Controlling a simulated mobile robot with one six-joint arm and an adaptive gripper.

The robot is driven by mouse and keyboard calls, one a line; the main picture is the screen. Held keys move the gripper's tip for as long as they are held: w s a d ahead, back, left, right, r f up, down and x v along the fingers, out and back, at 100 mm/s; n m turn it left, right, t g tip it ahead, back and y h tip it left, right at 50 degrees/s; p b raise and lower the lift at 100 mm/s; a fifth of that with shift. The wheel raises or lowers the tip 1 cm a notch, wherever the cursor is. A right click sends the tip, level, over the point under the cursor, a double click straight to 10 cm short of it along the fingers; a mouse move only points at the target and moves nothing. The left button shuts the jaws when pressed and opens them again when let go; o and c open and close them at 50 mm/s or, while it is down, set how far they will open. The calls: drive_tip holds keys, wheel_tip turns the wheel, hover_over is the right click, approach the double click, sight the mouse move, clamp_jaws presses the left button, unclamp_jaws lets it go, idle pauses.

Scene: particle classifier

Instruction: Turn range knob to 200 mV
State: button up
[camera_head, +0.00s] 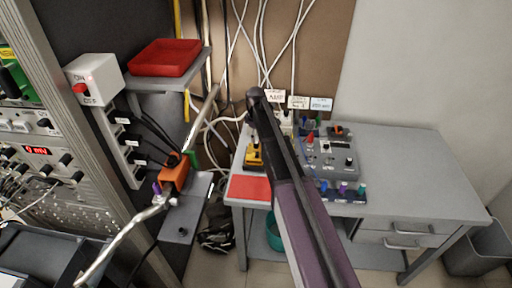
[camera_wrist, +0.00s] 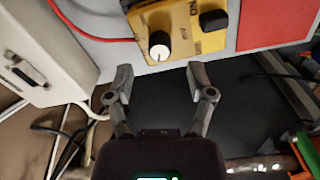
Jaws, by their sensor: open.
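A yellow box (camera_wrist: 185,38) with a black knob (camera_wrist: 159,46) and a black switch (camera_wrist: 214,19) shows at the top of the wrist view. The knob has a white face, and its setting is too small to read. My gripper (camera_wrist: 160,74) is open and empty, its fingertips just below the knob in the picture and apart from it. In the head view a yellow box (camera_head: 254,155) sits on the grey table, partly hidden by my arm. A red "0 mV" display (camera_head: 38,151) with several knobs stands on the rack at left. I cannot tell which knob is the range knob.
A grey control box (camera_head: 330,155) with small knobs is on the table (camera_head: 400,165), right of my arm. A red mat (camera_head: 249,188) lies at the table's front left edge. A white box (camera_wrist: 40,55) and a red cable (camera_wrist: 85,28) are near the gripper. The table's right side is clear.

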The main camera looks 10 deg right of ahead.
sight(256, 143)
drive_tip(key=shift+f+b, duration=1.75)
drive_tip(key=shift+f, duration=0.3)
clamp_jaws()
